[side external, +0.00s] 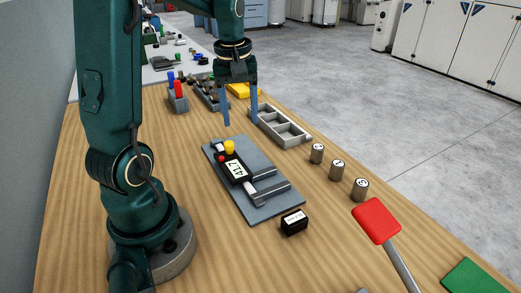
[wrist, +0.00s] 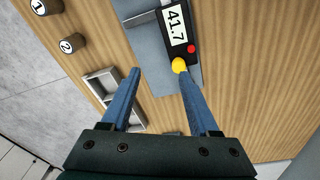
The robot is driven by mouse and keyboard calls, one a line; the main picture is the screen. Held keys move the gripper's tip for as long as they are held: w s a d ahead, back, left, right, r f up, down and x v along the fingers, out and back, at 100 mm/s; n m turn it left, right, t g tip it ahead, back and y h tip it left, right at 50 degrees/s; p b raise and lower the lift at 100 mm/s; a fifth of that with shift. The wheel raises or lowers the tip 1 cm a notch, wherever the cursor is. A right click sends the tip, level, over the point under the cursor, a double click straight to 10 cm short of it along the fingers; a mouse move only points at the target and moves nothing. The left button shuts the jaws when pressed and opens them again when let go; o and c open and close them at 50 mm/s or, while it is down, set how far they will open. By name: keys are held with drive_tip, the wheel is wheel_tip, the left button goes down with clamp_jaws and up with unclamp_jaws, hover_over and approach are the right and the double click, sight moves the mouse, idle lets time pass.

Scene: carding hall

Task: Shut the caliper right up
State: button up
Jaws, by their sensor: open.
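The caliper (side external: 236,172) lies on a grey plate (side external: 277,206), its dark slider showing 41.7 on a white display (wrist: 174,24). Its silver jaws (side external: 268,188) stand apart, with a gap between them. A yellow knob (side external: 229,147) and a small red button (side external: 221,158) sit on the slider; the knob also shows in the wrist view (wrist: 179,65). My gripper (side external: 240,122) is open and empty, blue fingers pointing down, above and behind the knob. In the wrist view my gripper (wrist: 158,72) has its right fingertip overlapping the knob; I cannot tell whether they touch.
A grey divided tray (side external: 280,126) lies right of my gripper. Several numbered metal cylinders (side external: 337,170) stand near the table's right edge. A black block (side external: 294,222) and a red-headed tool (side external: 376,220) are in front. Holders and a yellow item (side external: 238,90) lie behind.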

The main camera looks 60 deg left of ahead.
sight(229, 142)
drive_tip(key=shift+n+g+h, duration=0.4)
drive_tip(key=shift+n+g, duration=0.1)
drive_tip(key=shift+n, duration=0.3)
drive_tip(key=a+f, duration=0.1)
drive_tip(key=s+a+f, duration=0.2)
drive_tip(key=shift+a+f, duration=0.2)
drive_tip(key=shift+f, duration=2.45)
clamp_jaws()
drive_tip(key=shift+r, duration=0.1)
